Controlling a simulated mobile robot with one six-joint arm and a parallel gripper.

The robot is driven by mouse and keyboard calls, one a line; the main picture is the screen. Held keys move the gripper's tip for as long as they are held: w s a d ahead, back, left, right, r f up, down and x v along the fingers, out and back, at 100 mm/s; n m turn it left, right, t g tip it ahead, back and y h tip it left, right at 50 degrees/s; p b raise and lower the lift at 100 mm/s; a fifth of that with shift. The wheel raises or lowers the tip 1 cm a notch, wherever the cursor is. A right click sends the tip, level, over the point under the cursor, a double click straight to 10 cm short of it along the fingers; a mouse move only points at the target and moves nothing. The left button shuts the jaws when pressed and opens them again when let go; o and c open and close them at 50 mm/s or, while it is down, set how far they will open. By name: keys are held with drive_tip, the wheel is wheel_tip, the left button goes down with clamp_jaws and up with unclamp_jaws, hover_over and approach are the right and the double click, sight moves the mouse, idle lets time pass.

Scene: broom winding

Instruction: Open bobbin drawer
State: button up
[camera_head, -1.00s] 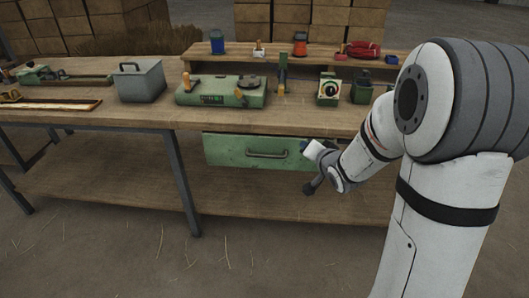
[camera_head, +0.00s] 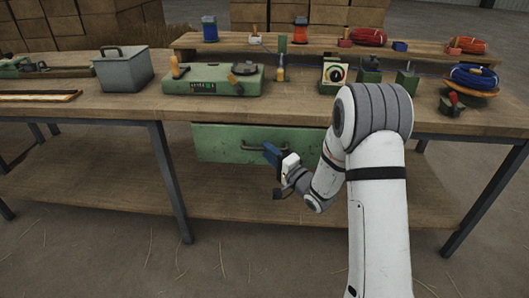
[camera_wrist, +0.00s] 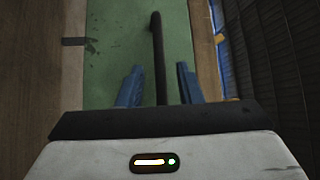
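The green bobbin drawer (camera_head: 222,143) sits under the workbench top, its front flush below the table edge and apparently shut. Its dark bar handle (camera_head: 264,148) runs across the front. My gripper (camera_head: 268,152) is in front of the drawer near the handle. In the wrist view the drawer front (camera_wrist: 110,50) fills the middle. The handle (camera_wrist: 158,50) reaches down between the two blue fingertips (camera_wrist: 160,86) of my gripper. The fingers are apart, with a gap on both sides of the handle. Part of the handle is hidden by my gripper's body.
The workbench (camera_head: 300,108) carries a green machine (camera_head: 215,80), a grey lidded box (camera_head: 123,70) and several spools on a raised shelf. A lower shelf (camera_head: 230,190) lies beneath the drawer. A table leg (camera_head: 168,180) stands left of the drawer.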

drive_tip(key=shift+x, duration=1)
drive_tip(key=shift+c, duration=0.2)
clamp_jaws()
